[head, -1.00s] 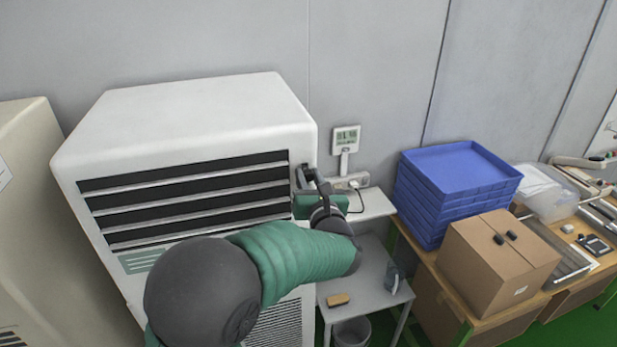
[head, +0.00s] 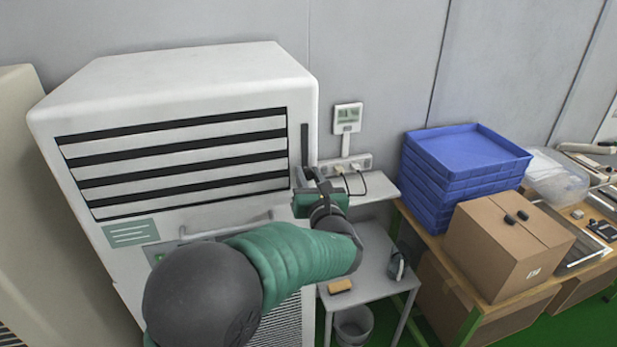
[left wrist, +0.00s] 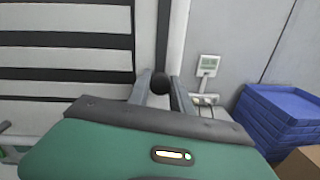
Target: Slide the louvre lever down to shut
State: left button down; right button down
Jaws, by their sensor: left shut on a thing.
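The white louvre unit (head: 190,80) stands at the left, with wide white slats (head: 180,155) and narrow black gaps. A dark vertical lever slot (head: 304,140) runs along the right of the slats. My left gripper (head: 304,178) is at the lower end of that slot. In the left wrist view, the round black lever knob (left wrist: 160,83) sits between the two grey fingers (left wrist: 159,92), which are shut on it. The slot (left wrist: 163,35) runs upward above the knob. In the head view the knob is hidden by my gripper. My right gripper is out of view.
A wall shelf (head: 372,188) with plugged-in cables and a small grey table (head: 375,265) stand right of the unit. Blue stacked trays (head: 465,145) and a cardboard box (head: 505,250) are farther right. A horizontal handle (head: 225,228) crosses the unit's front below the slats.

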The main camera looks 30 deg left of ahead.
pick_arm(q)
jog(key=c, duration=1.4)
grip_release()
jog(key=shift+r, duration=0.1)
jog(key=shift+c, duration=0.2)
jog(key=o, duration=0.3)
jog(key=shift+w, duration=0.15)
jog(key=shift+d, duration=0.1)
jog(key=b+v, duration=0.4)
jog(key=v, duration=1.2)
jog(key=shift+d, duration=0.3)
jog(key=shift+s, duration=0.25)
